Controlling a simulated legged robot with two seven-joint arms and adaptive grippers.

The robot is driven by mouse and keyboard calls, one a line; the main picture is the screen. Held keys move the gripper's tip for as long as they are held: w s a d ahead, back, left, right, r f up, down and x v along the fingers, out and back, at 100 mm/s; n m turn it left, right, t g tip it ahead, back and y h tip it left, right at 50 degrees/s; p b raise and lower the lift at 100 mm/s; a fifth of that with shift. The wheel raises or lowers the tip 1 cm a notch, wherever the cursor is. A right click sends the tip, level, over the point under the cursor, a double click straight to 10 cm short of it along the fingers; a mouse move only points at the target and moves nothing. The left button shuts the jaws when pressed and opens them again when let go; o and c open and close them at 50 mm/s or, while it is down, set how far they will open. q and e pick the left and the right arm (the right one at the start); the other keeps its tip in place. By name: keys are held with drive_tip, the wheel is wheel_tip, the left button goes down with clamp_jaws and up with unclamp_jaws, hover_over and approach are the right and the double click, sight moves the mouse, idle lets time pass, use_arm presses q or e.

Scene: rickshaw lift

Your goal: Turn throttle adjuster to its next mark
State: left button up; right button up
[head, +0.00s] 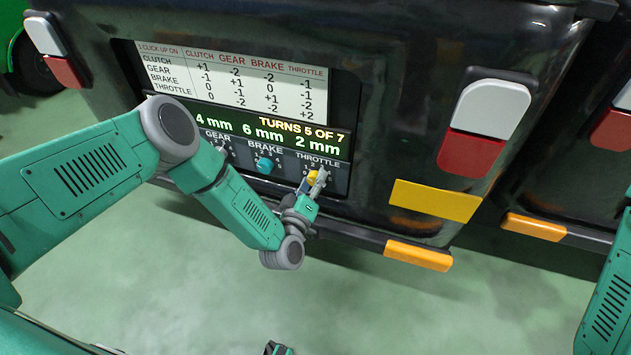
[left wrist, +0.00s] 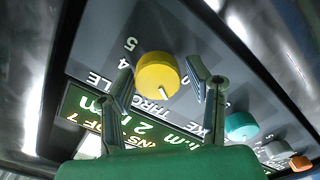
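The throttle adjuster is a yellow knob (head: 312,177) at the right end of the panel's knob row. In the left wrist view the knob (left wrist: 155,73) shows a short white pointer line, with the numbers 5 and 4 beside it. My left gripper (left wrist: 160,72) is open, one finger on each side of the knob with small gaps; it partly covers the knob in the head view (head: 319,178). The display (head: 290,134) reads TURNS 5 OF 7, with 4 mm, 6 mm and 2 mm visible. A small dark tip, perhaps my right gripper (head: 278,348), shows at the bottom edge.
The teal brake knob (head: 264,165) sits left of the throttle; it also shows in the left wrist view (left wrist: 241,126), with an orange knob (left wrist: 300,162) farther along. A white chart (head: 235,80) is above the display. A dark bumper with an orange reflector (head: 418,255) runs below.

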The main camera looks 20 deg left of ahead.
use_arm(q)
drive_tip(key=shift+s, duration=0.1)
drive_tip(key=shift+s+f, duration=0.1)
drive_tip(key=shift+s, duration=0.15)
drive_tip(key=s, duration=1.1)
drive_tip(key=shift+s+a, duration=0.2)
drive_tip(key=shift+a, duration=0.05)
